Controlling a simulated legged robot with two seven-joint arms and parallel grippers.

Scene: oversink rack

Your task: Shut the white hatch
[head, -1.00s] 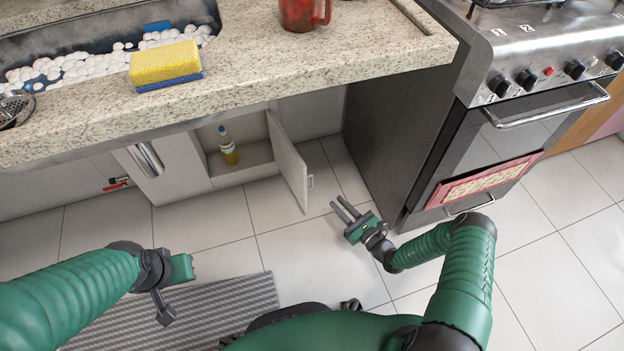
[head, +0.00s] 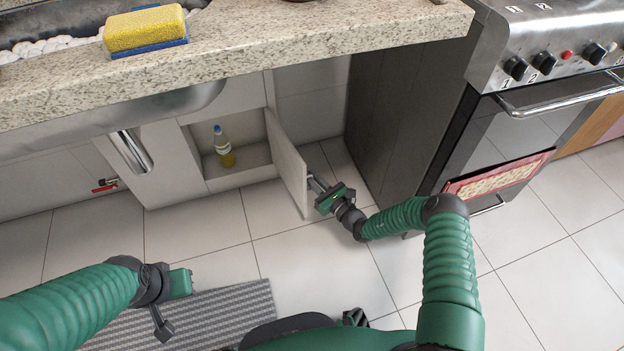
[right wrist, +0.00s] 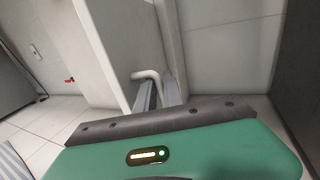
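The white hatch (head: 288,163) is a cabinet door under the counter, standing open and sticking out toward me from the cabinet's right edge. It also shows in the right wrist view (right wrist: 110,45). Its small metal handle (right wrist: 147,74) is on the outer face near the free edge. My right gripper (head: 318,184) is at that outer face, and in the right wrist view its fingers (right wrist: 160,95) are close together with the handle between them. My left gripper (head: 181,284) is low at the left, away from the hatch; its fingers are not clearly seen.
A bottle (head: 223,147) of yellow liquid stands inside the open cabinet (head: 240,176). The stone counter (head: 270,50) overhangs it, with a yellow sponge (head: 145,28) on top. The oven (head: 510,125) is at the right. A striped mat (head: 225,315) lies on the floor.

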